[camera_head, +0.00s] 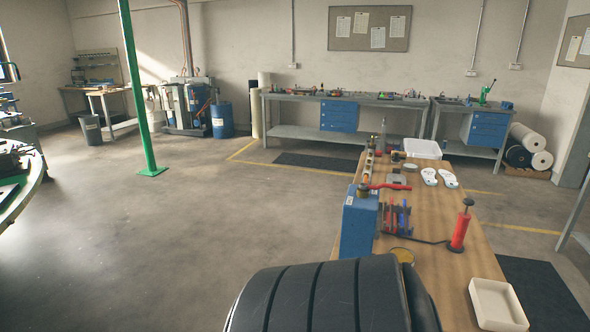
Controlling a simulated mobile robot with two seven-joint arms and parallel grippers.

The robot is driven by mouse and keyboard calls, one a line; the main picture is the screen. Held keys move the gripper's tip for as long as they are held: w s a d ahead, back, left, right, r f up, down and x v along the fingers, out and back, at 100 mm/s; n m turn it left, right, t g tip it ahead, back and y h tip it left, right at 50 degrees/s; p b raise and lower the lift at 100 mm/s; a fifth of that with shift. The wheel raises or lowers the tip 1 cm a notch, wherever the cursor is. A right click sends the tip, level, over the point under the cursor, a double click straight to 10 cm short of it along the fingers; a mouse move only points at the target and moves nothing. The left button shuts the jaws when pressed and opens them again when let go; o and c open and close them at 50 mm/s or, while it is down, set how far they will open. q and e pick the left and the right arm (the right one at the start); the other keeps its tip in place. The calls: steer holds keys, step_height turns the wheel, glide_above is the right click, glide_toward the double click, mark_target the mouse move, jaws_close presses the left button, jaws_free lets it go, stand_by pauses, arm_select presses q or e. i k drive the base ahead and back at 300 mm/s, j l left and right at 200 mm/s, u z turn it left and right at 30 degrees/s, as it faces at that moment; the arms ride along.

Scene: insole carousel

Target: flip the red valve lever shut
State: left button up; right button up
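The red valve lever (388,187) sits on top of a brass-coloured valve body (364,190) at the left edge of the wooden table. The lever points to the right, roughly level. The valve stands on or just behind a blue box-shaped unit (358,226). Neither of my grippers shows in the head view. A large black ribbed shape in the bottom foreground covers the near end of the table.
The wooden table (440,238) also holds white insoles (438,178), a red hand pump (461,226), a rack with blue and red tools (397,217), a white tray (497,304) and a white bin (422,148). Open floor (190,230) lies to the left.

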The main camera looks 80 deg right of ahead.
mark_target(363, 186)
steer(key=z, duration=0.5)
steer(key=l+z, duration=0.15)
steer(key=z, duration=0.8)
